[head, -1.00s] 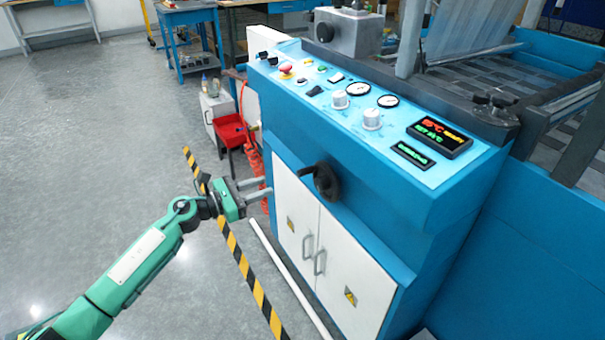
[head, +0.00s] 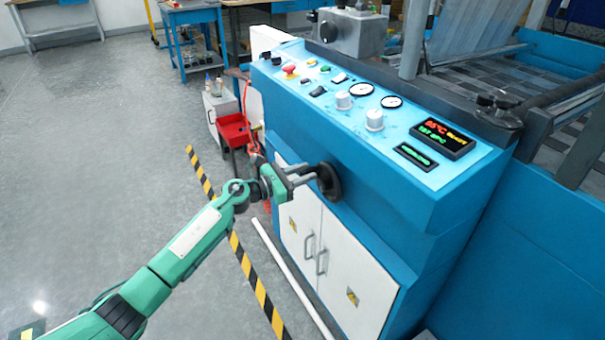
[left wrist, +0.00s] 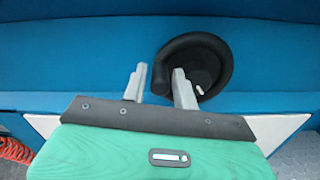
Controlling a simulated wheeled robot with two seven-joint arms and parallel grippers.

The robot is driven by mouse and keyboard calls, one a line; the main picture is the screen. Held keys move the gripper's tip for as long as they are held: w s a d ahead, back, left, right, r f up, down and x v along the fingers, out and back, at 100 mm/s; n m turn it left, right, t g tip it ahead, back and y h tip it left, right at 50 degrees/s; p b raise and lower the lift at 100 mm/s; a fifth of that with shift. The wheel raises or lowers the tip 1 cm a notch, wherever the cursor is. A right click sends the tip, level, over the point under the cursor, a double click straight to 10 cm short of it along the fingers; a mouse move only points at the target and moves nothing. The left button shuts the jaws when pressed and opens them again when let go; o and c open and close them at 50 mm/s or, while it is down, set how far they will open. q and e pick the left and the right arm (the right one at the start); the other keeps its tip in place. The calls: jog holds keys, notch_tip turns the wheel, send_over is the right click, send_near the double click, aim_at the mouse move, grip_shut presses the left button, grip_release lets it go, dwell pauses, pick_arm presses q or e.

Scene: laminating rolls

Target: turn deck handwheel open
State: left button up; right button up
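A black handwheel (head: 329,182) is mounted on the blue front of the machine, above the white cabinet doors. It also shows in the left wrist view (left wrist: 208,50). My left gripper (head: 314,174) is at the wheel's left side. In the left wrist view its two grey fingers (left wrist: 160,80) are apart. The left finger is outside the rim and the right finger overlaps the inside, with the rim's left part between them. A small gap shows beside the left finger; contact with the rim is unclear. My right gripper is not in view.
The blue console (head: 380,110) has knobs, gauges, a red button and a display (head: 442,138). Another black handwheel-like part (head: 497,108) sits on the deck at right. White doors (head: 325,245) with handles are below. A red bin (head: 233,130) stands behind my arm.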

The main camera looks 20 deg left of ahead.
pick_arm(q)
grip_shut()
